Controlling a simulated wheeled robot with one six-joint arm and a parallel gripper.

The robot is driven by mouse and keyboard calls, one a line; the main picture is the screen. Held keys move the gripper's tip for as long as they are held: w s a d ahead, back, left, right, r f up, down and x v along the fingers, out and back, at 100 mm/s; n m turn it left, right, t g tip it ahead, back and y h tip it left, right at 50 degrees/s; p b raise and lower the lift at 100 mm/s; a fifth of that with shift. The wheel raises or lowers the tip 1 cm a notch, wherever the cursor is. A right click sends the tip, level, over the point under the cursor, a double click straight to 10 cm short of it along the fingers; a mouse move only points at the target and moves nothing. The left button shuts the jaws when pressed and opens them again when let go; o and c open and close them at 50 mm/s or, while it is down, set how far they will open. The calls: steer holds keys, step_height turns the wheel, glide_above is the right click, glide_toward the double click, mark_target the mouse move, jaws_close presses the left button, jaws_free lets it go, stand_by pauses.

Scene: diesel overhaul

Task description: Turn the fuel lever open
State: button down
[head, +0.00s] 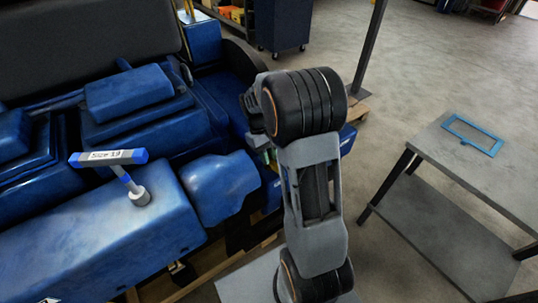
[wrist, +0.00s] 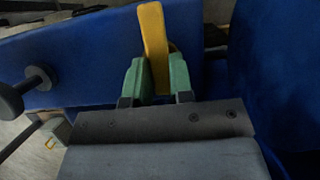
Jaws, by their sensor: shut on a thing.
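The fuel lever (wrist: 152,24) is a flat yellow bar in the wrist view, standing nearly upright in the picture with a slight tilt to the left. My gripper (wrist: 158,68) has its two green fingers on either side of the lever's lower part and is shut on it. The lever's upper end sticks out beyond the fingers. A blue engine surface (wrist: 90,55) lies behind it. In the head view my arm hides the lever and most of the gripper.
The blue engine (head: 110,250) fills the left of the head view. A T-shaped tool with a blue-ended handle (head: 108,157) stands on it. A grey table (head: 460,165) with a blue frame (head: 473,136) stands at right.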

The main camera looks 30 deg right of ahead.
steer(key=shift+s+f, duration=0.15)
steer(key=shift+f, duration=0.05)
steer(key=c, duration=1)
jaws_free()
steer(key=shift+a, duration=0.1)
steer(key=shift+r, duration=0.1)
steer(key=shift+r, duration=0.1)
steer(key=b+v, duration=0.1)
steer(key=v, duration=1.2)
steer(key=shift+w+r, duration=0.25)
steer(key=shift+w, duration=0.05)
